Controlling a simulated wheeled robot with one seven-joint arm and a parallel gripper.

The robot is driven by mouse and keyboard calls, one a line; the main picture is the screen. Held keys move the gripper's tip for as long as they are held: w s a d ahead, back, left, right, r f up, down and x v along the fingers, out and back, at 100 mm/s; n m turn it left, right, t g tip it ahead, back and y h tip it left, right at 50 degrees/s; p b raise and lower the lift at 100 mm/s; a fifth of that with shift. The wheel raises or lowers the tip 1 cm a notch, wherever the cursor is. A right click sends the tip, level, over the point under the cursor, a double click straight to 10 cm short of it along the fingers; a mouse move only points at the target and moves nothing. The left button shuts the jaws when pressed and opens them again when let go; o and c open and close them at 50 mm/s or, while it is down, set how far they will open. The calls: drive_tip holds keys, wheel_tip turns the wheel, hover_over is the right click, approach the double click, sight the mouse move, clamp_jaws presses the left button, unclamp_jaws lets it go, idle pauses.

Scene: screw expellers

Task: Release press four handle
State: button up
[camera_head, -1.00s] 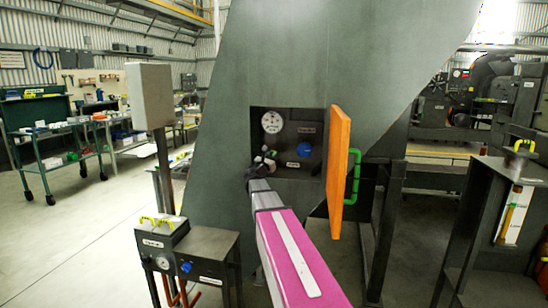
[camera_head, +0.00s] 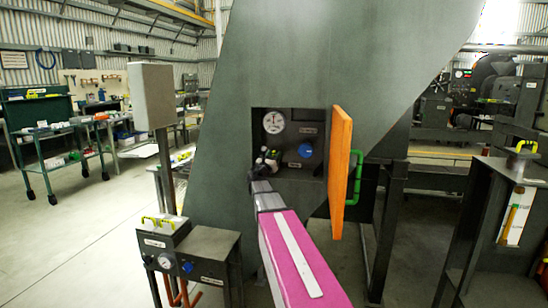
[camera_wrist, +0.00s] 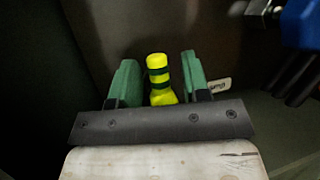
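A yellow handle with dark bands (camera_wrist: 159,80) stands between the two green fingers of my gripper (camera_wrist: 159,82) in the wrist view. A narrow dark gap shows on each side of the handle, so the fingers look open around it and not pressed on it. In the head view my gripper (camera_head: 267,160) is at the lower left of a dark recess (camera_head: 312,165) in the big grey-green press. There the handle is hidden by my gripper and arm.
The recess holds a white dial (camera_head: 274,122) and a blue knob (camera_head: 305,151). An orange door (camera_head: 341,170) with a green handle (camera_head: 355,180) stands open just right of my arm. A grey box on a post (camera_head: 152,96) and a low control stand (camera_head: 210,245) are at left.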

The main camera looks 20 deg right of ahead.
drive_tip(key=v, duration=1)
drive_tip(key=shift+s+a, duration=0.2)
drive_tip(key=shift+a, duration=0.05)
drive_tip(key=shift+f, duration=0.1)
